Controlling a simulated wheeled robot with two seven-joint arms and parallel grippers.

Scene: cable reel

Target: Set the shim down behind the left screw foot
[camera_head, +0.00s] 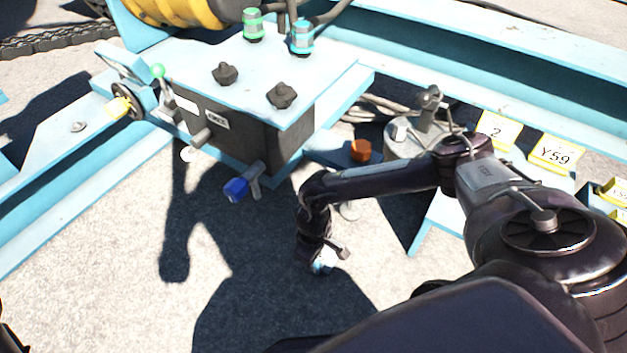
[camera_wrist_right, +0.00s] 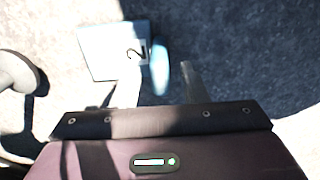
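The shim appears as a light blue plate with a white label "2" (camera_wrist_right: 98,52) on the ground in the right wrist view. A rounded light blue piece (camera_wrist_right: 160,76), apparently its grip, stands between my right gripper's fingers (camera_wrist_right: 160,88), with narrow gaps on both sides, so the gripper looks open. In the head view my right gripper (camera_head: 322,264) is low over the ground, with a bit of blue at its tips. A grey round foot (camera_wrist_right: 14,72) is at the left edge of the wrist view. I cannot tell which screw foot it is. My left gripper is out of view.
A blue-topped control box (camera_head: 245,75) with knobs stands upper left, with a blue-capped handle (camera_head: 237,188) at its front. An orange knob (camera_head: 361,150) is behind my right forearm. Yellow number cards (camera_head: 498,130) lie right. Bare ground (camera_head: 110,250) is free on the left.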

